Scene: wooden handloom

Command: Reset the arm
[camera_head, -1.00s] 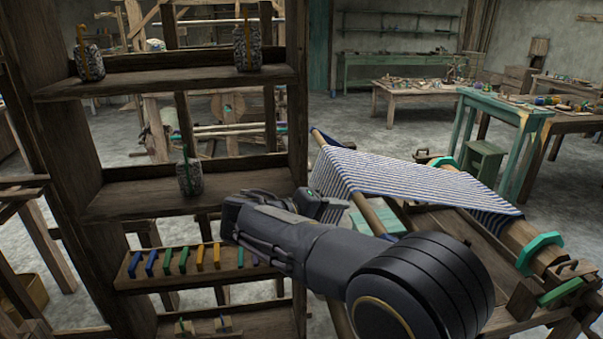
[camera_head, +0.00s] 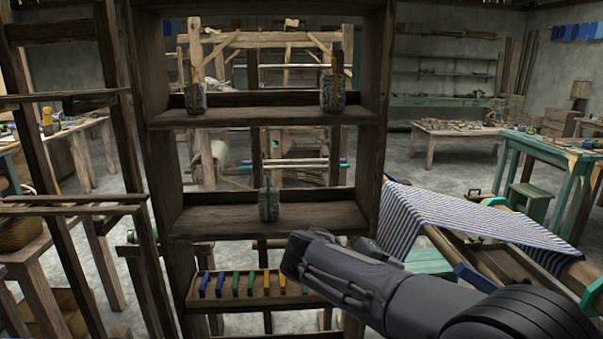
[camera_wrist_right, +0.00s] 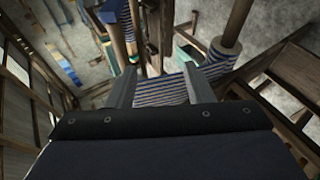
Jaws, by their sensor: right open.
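My right arm comes in from the lower right in the head view, and its far end lies in front of the right part of the lower shelf. Its fingertips cannot be made out there. In the right wrist view my right gripper (camera_wrist_right: 160,86) is open, its two grey fingers apart with nothing held between them. Striped cloth (camera_wrist_right: 162,90) shows beyond and between the fingers. In the head view the blue-and-white striped cloth (camera_head: 465,217) lies over the wooden loom, right of the shelf. My left gripper is not in view.
A tall wooden shelf rack (camera_head: 265,220) stands in front of me. It holds patterned jars (camera_head: 332,93) and a slanted rack of coloured pieces (camera_head: 235,285), partly behind my arm. Wooden frames stand at left. A green table (camera_head: 545,150) stands at right, with open floor behind.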

